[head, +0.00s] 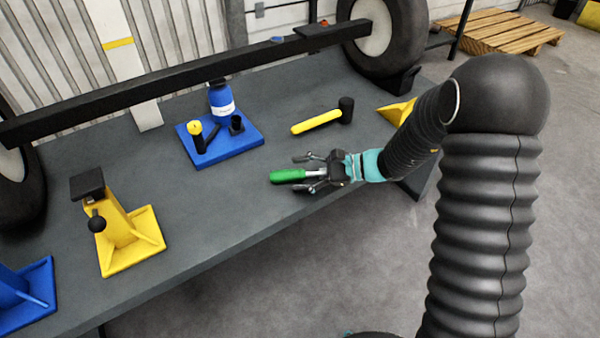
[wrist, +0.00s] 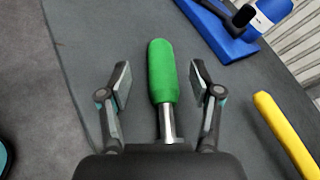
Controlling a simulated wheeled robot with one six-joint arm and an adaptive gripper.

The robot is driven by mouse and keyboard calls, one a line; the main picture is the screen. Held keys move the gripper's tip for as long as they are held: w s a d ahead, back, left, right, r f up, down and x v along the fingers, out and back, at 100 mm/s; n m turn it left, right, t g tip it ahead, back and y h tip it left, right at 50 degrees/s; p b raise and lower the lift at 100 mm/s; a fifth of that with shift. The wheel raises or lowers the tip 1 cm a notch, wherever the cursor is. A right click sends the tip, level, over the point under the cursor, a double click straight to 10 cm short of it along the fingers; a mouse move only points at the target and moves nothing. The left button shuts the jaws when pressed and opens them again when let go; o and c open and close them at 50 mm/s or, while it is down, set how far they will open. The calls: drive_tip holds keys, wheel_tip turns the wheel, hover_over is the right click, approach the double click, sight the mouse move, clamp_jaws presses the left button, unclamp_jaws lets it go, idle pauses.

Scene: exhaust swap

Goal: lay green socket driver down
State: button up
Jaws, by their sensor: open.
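The green socket driver (head: 289,175) has a green handle and a silver metal shaft. It appears to lie on the dark grey bench top (head: 235,205), near its front edge. My gripper (head: 309,173) is open around the driver. In the wrist view the driver (wrist: 162,75) lies between the two spread fingers of my gripper (wrist: 160,90), with a gap on each side. The shaft's lower end is hidden behind the gripper body.
A blue tray (head: 245,142) holds a blue bottle (head: 221,98) and small items. A yellow-handled mallet (head: 318,122) lies behind my gripper. A yellow stand (head: 130,240) is at left. A black bar (head: 180,78) spans the back between wheels. Bench between stand and driver is clear.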

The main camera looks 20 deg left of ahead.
drive_tip(key=v, duration=1.1)
drive_tip(key=shift+d, duration=0.35)
drive_tip(key=shift+r, duration=0.1)
drive_tip(key=shift+w, duration=0.1)
drive_tip(key=s+d+f+n+g+h, duration=0.1)
drive_tip(key=s+d+f+n+h, duration=0.35)
drive_tip(key=s+d+h, duration=0.55)
drive_tip(key=s+d+r+n+t+h, duration=0.2)
drive_tip(key=s+d+r+n+t, duration=0.1)
drive_tip(key=r, duration=0.5)
drive_tip(key=s+d+r+n+t+h, duration=0.2)
drive_tip(key=s+d+r+t, duration=0.4)
drive_tip(key=s, duration=0.4)
drive_tip(key=shift+d+r+n+h, duration=0.3)
drive_tip(key=shift+d+r+n, duration=0.4)
drive_tip(key=shift+r, duration=0.7)
drive_tip(key=shift+d, duration=0.1)
